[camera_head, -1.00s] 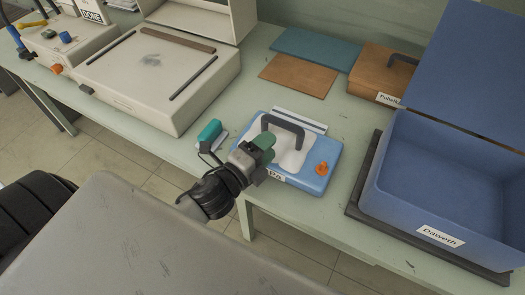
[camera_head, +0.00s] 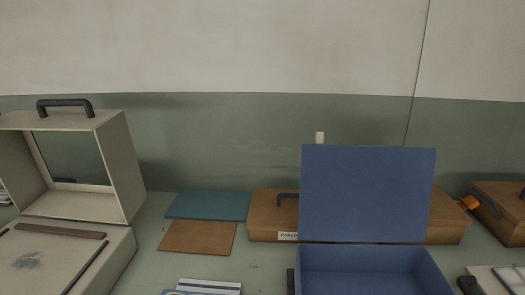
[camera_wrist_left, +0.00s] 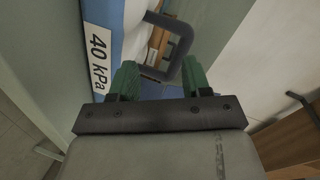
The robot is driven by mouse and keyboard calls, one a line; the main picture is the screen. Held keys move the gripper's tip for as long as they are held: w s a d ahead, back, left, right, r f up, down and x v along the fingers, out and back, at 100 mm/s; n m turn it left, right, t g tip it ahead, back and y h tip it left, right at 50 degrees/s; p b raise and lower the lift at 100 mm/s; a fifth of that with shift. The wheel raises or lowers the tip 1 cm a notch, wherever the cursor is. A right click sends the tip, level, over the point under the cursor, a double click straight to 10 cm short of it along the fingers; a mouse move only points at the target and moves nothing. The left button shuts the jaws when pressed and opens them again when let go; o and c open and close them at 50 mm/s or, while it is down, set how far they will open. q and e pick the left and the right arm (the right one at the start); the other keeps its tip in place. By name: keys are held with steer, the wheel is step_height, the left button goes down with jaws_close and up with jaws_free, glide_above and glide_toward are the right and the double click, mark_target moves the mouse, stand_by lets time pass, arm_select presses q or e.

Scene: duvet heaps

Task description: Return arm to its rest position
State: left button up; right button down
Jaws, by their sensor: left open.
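My left gripper (camera_wrist_left: 161,82) shows in the left wrist view with its two green fingers spread apart and nothing gripped. A dark handle (camera_wrist_left: 187,57) on the blue and white case shows just past the fingers; I cannot tell how wide the gap is. The case's "40 kPa" label (camera_wrist_left: 98,57) is at upper left. Neither gripper is in the head view, and my right gripper shows nowhere. Only the far edge of the case (camera_head: 210,287) shows at the bottom of the head view.
An open blue box (camera_head: 370,270) with raised lid stands at right, a brown case (camera_head: 265,225) behind it. A teal board (camera_head: 208,205) and a brown board (camera_head: 198,238) lie flat. A beige case (camera_head: 120,170) stands open at left. The wall closes off the back.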

arm_select(q)
steer(key=s+d+f+n+g, duration=0.1)
steer(key=s+f+n+g, duration=0.2)
steer(key=s+n+g, duration=0.4)
steer(key=s+f+n+g, duration=0.4)
steer(key=s+n+g, duration=0.1)
steer(key=s, duration=0.3)
step_height(320, 180, down, 26)
steer(key=r+g, duration=0.1)
steer(key=s+a+f+g, duration=0.1)
steer(key=s+a+f, duration=0.2)
steer(key=s+f, duration=1.3)
steer(key=shift+s+f, duration=0.4)
steer(key=shift+s, duration=0.15)
